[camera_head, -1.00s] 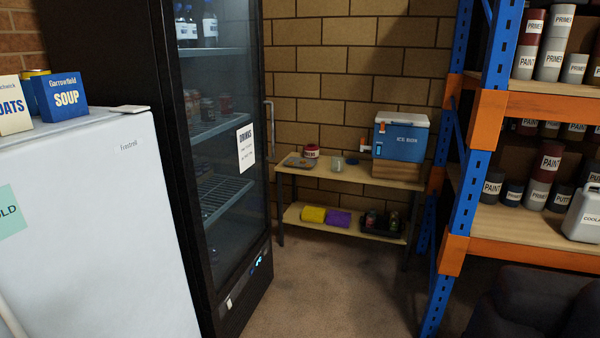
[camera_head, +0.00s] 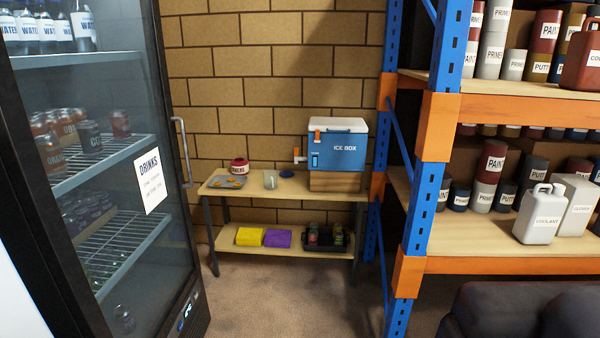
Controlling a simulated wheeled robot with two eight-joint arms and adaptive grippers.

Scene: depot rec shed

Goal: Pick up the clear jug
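A small clear container (camera_head: 271,179), which looks like the clear jug, stands upright on the top shelf of the low wooden table (camera_head: 222,188) against the brick wall. It is small in the view, and I cannot make out a handle. A red tub (camera_head: 239,166) is to its left and a small dark blue disc (camera_head: 287,174) is just to its right. Neither of my grippers shows in the head view.
The blue ice box (camera_head: 339,148) sits on a wooden block at the table's right. A glass-door drinks fridge (camera_head: 130,230) stands at left, a blue-orange rack (camera_head: 428,180) at right. A dark padded thing (camera_head: 520,310) is at lower right. Floor (camera_head: 280,290) before the table is clear.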

